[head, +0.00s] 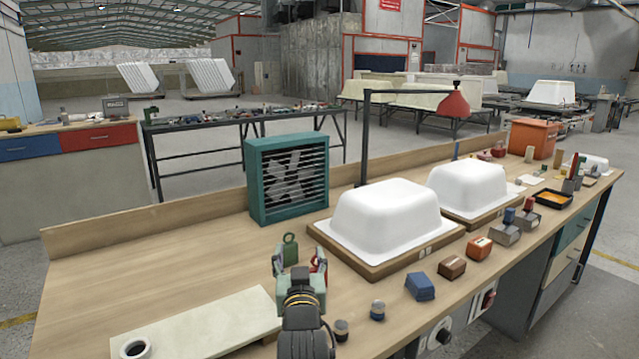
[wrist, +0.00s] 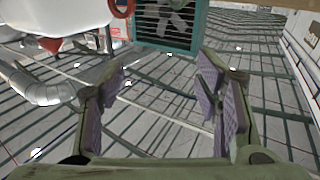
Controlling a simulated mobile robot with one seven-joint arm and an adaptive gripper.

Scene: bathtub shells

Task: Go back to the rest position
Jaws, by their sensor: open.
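My gripper (head: 301,264) is raised above the front of the wooden workbench (head: 190,250), with its fingers pointing up and away. In the wrist view my gripper (wrist: 163,80) has its two purple-padded fingers spread wide, with nothing between them. Behind it in the head view is a green object with a ring top (head: 290,248), partly hidden by the gripper. A red object (head: 319,264) shows beside the right finger, mostly hidden. The wrist view looks mainly at the roof beams.
A teal fan box (head: 288,178) stands behind the gripper. Two white tub shells (head: 388,215) (head: 468,188) sit on wooden boards to the right. Small coloured blocks, including a blue one (head: 420,286), line the front edge. A pale board (head: 205,325) with a tape roll (head: 135,348) lies front left.

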